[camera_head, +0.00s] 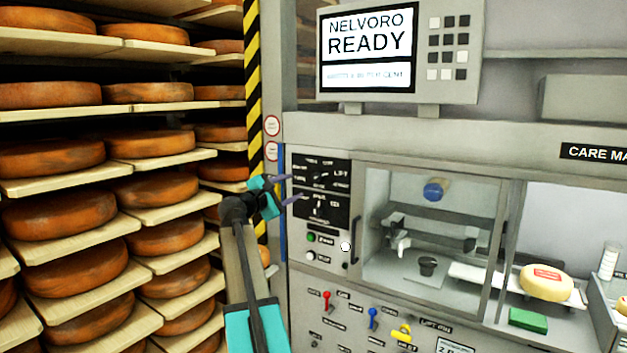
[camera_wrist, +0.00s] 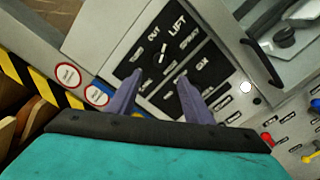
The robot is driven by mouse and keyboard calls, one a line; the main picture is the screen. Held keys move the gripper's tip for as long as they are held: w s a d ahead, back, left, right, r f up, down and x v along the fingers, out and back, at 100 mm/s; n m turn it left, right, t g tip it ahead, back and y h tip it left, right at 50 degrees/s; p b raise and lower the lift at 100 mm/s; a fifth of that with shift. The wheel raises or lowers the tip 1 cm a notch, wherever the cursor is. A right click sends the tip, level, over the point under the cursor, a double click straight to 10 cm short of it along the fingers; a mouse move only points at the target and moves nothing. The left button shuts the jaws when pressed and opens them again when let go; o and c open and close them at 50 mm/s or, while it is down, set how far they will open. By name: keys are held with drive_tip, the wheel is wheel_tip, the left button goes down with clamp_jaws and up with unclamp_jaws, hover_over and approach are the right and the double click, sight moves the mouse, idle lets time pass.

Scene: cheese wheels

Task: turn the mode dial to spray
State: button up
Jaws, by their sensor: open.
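The mode dial (camera_head: 320,176) is a small knob on the upper black panel left of the glass cabinet. In the wrist view the mode dial (camera_wrist: 162,54) has OUT, LIFT and SPRAY among the labels around it. Its exact pointer setting is too small to tell. My gripper (camera_head: 289,189) is open and empty, just left of the panel. In the wrist view my gripper (camera_wrist: 159,77) has its purple fingers spread below the dial, apart from it. The right finger hides part of the lower panel.
A second dial (camera_head: 318,207) sits on the panel below. Green (camera_head: 311,238) and white (camera_head: 311,256) buttons are under it. A cabinet handle (camera_head: 355,240) stands to the right. Racks of cheese wheels (camera_head: 65,157) and a striped post (camera_head: 253,80) are on the left.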

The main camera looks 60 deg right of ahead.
sight(315, 178)
drive_tip(key=d+p, duration=0.3)
drive_tip(key=d, duration=0.9)
drive_tip(key=shift+r+p, duration=0.1)
drive_tip(key=shift+p, duration=0.25)
drive_tip(key=shift+d, duration=0.7)
drive_tip(key=shift+c, duration=0.4)
drive_tip(key=c, duration=0.9)
drive_tip(key=shift+c, duration=0.2)
